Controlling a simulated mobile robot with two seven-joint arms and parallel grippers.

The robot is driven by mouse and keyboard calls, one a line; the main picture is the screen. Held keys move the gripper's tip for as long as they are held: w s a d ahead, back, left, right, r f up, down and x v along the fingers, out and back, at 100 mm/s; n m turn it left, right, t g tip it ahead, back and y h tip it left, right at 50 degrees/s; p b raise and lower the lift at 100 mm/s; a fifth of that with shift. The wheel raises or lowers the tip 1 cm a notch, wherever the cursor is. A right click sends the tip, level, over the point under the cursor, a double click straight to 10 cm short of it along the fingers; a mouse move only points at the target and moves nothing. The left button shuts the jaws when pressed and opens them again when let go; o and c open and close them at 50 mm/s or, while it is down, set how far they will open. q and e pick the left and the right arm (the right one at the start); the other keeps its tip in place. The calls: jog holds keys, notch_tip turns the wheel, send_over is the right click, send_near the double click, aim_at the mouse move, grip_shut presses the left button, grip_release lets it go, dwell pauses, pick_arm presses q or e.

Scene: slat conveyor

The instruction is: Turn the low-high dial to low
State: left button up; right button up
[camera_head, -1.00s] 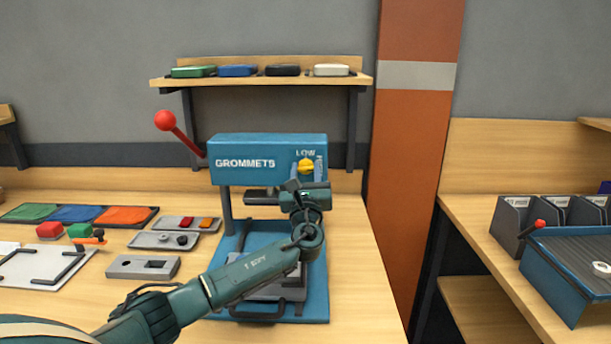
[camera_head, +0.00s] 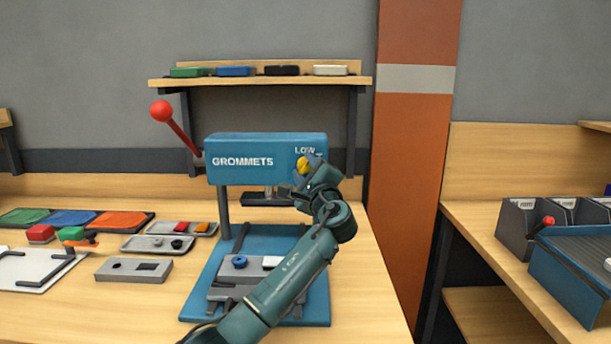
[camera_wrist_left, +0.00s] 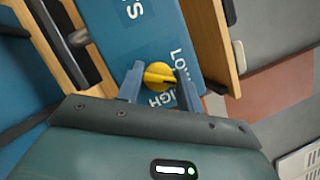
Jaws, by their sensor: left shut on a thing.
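The yellow low-high dial (camera_head: 303,164) is on the front of the blue GROMMETS press (camera_head: 240,150), near its right end. My left gripper (camera_head: 311,175) comes up from below and is shut on the dial, covering part of it. In the left wrist view the dial (camera_wrist_left: 158,74) sits between the two blue-grey fingers (camera_wrist_left: 160,86). The words LOW and HIGH show beside it, HIGH partly covered. I cannot tell for sure which word the dial points to. My right gripper is in neither view.
The press's red-knobbed lever (camera_head: 161,111) sticks up at its left. A shelf (camera_head: 260,82) with several coloured boxes is above. A grey fixture (camera_head: 238,276) lies on the press base under my arm. Trays and parts cover the bench's left; an orange pillar (camera_head: 408,180) stands right.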

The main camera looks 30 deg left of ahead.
pick_arm(q)
jog(key=n+g, duration=0.1)
jog(key=n, duration=0.3)
jog(key=shift+g, duration=0.3)
jog(key=shift+n+g+h, duration=0.5)
jog(key=shift+n, duration=1)
jog(key=o, duration=1)
jog(key=shift+r, duration=0.1)
jog(key=b+v, duration=0.1)
jog(key=v, duration=1.2)
jog(key=shift+d, duration=0.1)
